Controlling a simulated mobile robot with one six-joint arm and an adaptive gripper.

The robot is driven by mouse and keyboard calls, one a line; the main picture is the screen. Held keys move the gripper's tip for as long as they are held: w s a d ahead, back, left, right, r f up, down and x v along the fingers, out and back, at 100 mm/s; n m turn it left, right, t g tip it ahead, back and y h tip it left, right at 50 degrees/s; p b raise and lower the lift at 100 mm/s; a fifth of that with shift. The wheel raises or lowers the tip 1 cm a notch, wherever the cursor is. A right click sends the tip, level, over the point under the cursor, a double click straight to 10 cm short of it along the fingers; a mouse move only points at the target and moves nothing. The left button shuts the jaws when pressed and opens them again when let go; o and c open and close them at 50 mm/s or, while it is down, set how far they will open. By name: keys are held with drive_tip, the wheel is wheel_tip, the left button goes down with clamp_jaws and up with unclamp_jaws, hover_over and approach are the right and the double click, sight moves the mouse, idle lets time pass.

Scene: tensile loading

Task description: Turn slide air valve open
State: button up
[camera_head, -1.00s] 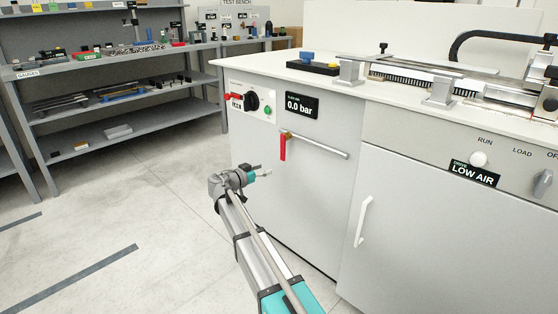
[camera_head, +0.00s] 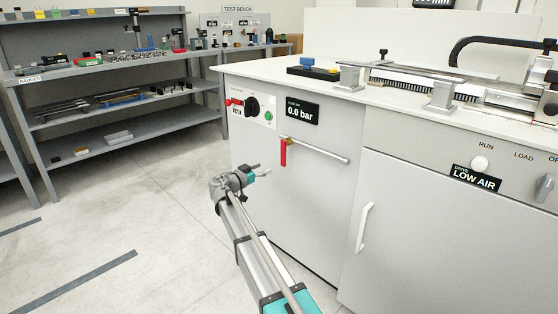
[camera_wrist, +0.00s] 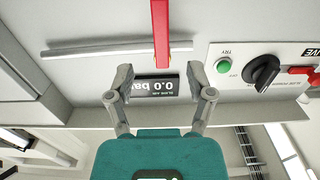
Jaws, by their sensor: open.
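The slide air valve's red lever (camera_head: 283,152) hangs straight down from its brass fitting at the left end of a metal pipe (camera_head: 318,153) on the cabinet front. In the wrist view, turned upside down, the red lever (camera_wrist: 160,35) comes in from the top edge and ends just ahead of the fingertips, between their lines. My gripper (camera_head: 262,170) is open and empty, in front of the cabinet, below and left of the lever. The wrist view shows its two fingers (camera_wrist: 157,80) spread apart. The display (camera_head: 302,111) reads 0.0 bar.
A panel with a black knob (camera_head: 252,106), a green button (camera_head: 268,116) and a red handle sits left of the display. A LOW AIR sign (camera_head: 475,178) and a white door handle (camera_head: 364,227) are at right. The floor (camera_head: 130,215) at left is clear.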

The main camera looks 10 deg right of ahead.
sight(282, 159)
drive_tip(key=x, duration=1.1)
drive_tip(key=shift+w+d, duration=0.15)
